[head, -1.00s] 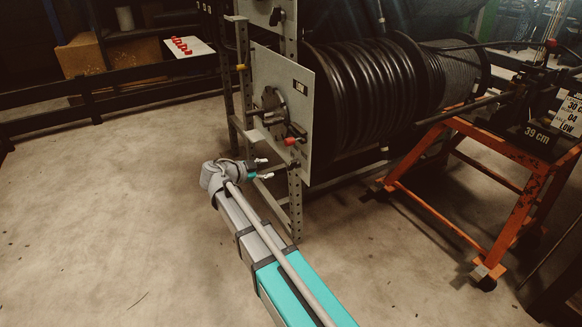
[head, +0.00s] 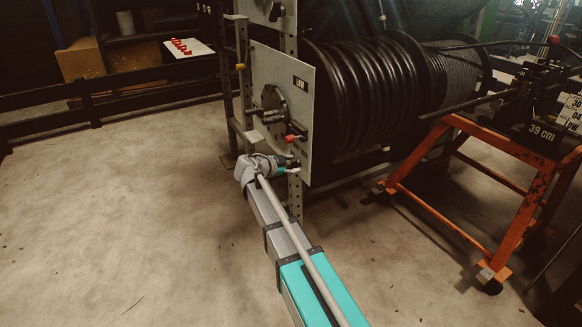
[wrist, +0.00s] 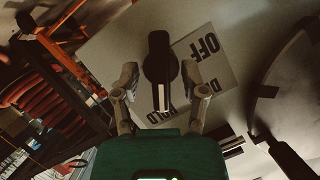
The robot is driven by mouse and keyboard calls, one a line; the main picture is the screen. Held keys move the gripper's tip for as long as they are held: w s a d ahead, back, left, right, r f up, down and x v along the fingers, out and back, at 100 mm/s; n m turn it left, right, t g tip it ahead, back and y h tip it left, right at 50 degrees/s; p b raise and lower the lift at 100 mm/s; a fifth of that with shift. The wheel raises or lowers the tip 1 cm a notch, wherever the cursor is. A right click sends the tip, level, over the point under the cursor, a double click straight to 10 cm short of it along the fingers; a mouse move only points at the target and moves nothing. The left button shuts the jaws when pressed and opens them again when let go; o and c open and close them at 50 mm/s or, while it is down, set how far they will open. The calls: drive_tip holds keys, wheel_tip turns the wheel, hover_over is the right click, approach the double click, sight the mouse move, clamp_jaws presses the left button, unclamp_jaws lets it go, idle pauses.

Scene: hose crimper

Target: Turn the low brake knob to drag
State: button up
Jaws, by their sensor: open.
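The low brake knob (wrist: 160,62) is a black, elongated knob on a pale label plate (wrist: 222,62) in the wrist view. Its pale stripe points down in the picture. The plate reads "OFF", with a partly covered word starting with D and "HOLD" lower down. My gripper (wrist: 160,77) is open, with one finger on each side of the knob; I cannot tell whether either touches it. In the head view my gripper (head: 289,165) is at the lower part of the reel stand's grey panel (head: 300,85), and the knob cannot be made out there.
A red-tipped lever (head: 294,138) and a dark round hub (head: 273,105) sit just above my gripper. The black hose reel (head: 365,95) is behind the panel. An orange wheeled stand (head: 515,205) stands at right. The floor at left is clear.

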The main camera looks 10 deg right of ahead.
drive_tip(key=shift+c, duration=0.3)
drive_tip(key=c, duration=0.6)
drive_tip(key=shift+a, duration=0.25)
clamp_jaws()
drive_tip(key=shift+d, duration=0.3)
